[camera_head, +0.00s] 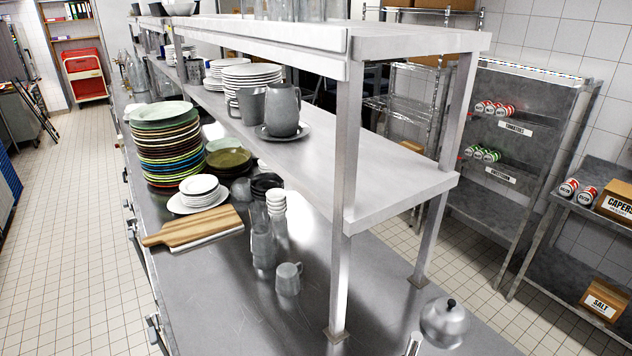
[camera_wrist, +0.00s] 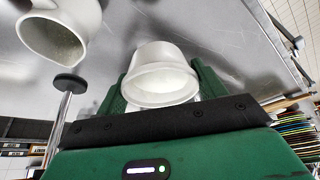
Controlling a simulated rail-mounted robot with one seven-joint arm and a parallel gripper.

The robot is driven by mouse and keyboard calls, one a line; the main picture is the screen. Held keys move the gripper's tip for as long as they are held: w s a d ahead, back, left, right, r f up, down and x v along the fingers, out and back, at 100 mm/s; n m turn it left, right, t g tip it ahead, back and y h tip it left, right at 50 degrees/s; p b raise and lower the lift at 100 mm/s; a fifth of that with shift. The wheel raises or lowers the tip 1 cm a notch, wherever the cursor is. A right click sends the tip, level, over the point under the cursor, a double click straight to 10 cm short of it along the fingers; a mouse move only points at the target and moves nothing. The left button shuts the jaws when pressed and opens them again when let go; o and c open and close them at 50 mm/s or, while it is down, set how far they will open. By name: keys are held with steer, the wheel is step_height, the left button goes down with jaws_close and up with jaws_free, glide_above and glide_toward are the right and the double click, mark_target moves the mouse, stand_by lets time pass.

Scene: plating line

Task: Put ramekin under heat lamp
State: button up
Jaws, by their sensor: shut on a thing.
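In the wrist view, my gripper (camera_wrist: 157,92) has two green fingers shut on a white ramekin (camera_wrist: 163,78), one on each side. The ramekin's round mouth faces the camera and it looks empty. A broad grey metal surface (camera_wrist: 200,22) lies behind it. I cannot tell whether the ramekin touches that surface. I cannot make out the heat lamp for certain in either view. My gripper is outside the head view.
A pale open vessel (camera_wrist: 62,32) and a thin rod with a black disc (camera_wrist: 68,84) are left of my gripper. Posts support a shelf (camera_head: 350,180).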

steer(key=s+d+r+p, duration=0.3)
steer(key=d+r+p, duration=0.2)
steer(key=d+r, duration=0.1)
steer(key=s+d+r+n+p, duration=0.1)
steer(key=s+d+r+p, duration=0.3)
steer(key=d+r, duration=0.3)
steer(key=shift+d+n+y+p, duration=0.3)
steer(key=shift+d+p, duration=0.5)
steer(key=shift+d, duration=0.2)
steer(key=shift+r, duration=0.1)
